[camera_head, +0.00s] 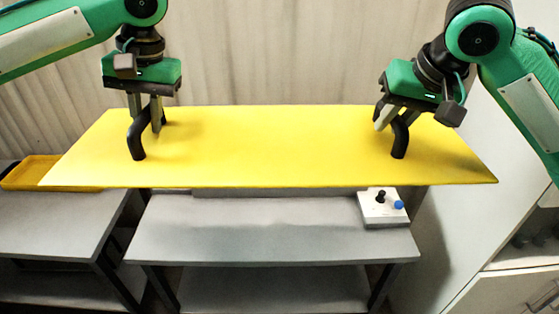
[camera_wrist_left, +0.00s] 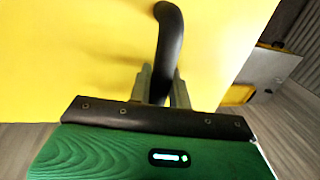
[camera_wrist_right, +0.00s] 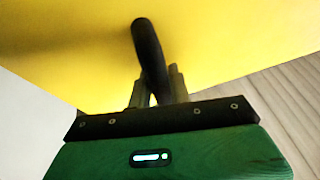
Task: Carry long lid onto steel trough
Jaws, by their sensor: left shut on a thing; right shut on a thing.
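The long lid (camera_head: 270,145) is a flat yellow sheet with two black handles, held level above the grey table. My left gripper (camera_head: 146,115) is shut on its left handle (camera_head: 135,138); the left wrist view shows the fingers on either side of that handle (camera_wrist_left: 168,40). My right gripper (camera_head: 392,115) is shut on its right handle (camera_head: 400,140), which also shows between the fingers in the right wrist view (camera_wrist_right: 148,45). A thin grey strip (camera_head: 280,191), perhaps the steel trough, shows just under the lid's front edge. The lid hides the rest, so I cannot tell whether they touch.
A white box (camera_head: 382,211) with a black and a blue knob stands on the grey table (camera_head: 270,235), close to the lid's front right. A yellow tray (camera_head: 30,172) lies on a side table at left. A white cabinet (camera_head: 470,200) stands at right. A curtain-like wall is behind.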

